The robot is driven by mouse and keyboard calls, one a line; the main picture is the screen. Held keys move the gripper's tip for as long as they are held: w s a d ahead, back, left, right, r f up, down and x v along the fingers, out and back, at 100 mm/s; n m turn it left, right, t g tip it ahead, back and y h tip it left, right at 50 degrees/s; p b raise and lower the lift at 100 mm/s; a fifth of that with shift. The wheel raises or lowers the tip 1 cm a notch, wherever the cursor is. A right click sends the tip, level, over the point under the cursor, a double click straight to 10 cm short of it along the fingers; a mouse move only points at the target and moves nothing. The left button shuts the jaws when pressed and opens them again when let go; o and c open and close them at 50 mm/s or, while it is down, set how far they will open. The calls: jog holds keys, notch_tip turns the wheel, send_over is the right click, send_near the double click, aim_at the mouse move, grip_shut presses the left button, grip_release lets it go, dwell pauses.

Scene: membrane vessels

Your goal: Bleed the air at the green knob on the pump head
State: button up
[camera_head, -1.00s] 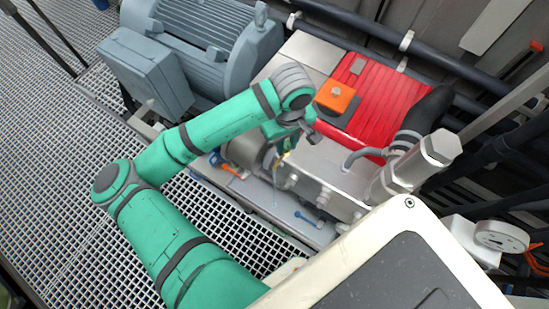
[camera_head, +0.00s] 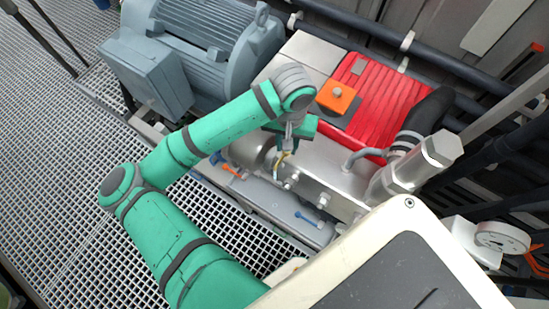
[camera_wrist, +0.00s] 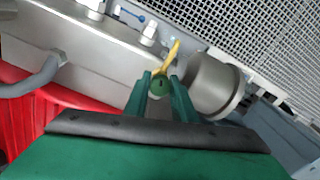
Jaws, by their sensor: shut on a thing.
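The green knob (camera_wrist: 160,86) sits on the pump head (camera_wrist: 105,68), beside a curved yellow spout (camera_wrist: 172,54). My gripper (camera_wrist: 161,90) is shut on the knob, one finger on each side of it, in the wrist view. In the head view my gripper (camera_head: 287,152) reaches down to the steel pump head (camera_head: 318,172) from above. The yellow spout also shows there (camera_head: 281,160). The knob itself is hidden by my gripper in the head view.
A red ribbed cover (camera_head: 385,103) with an orange-topped block (camera_head: 336,97) lies behind the pump head. A grey motor (camera_head: 200,45) stands at the left. A blue-handled valve (camera_head: 307,217) and an orange-handled one (camera_head: 234,172) sit in front. Grating floor is open at lower left.

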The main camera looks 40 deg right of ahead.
jog(key=m, duration=0.4)
jog(key=shift+m, duration=0.4)
jog(key=o, duration=1)
notch_tip(320, 180, up, 11)
jog(key=shift+f, duration=0.1)
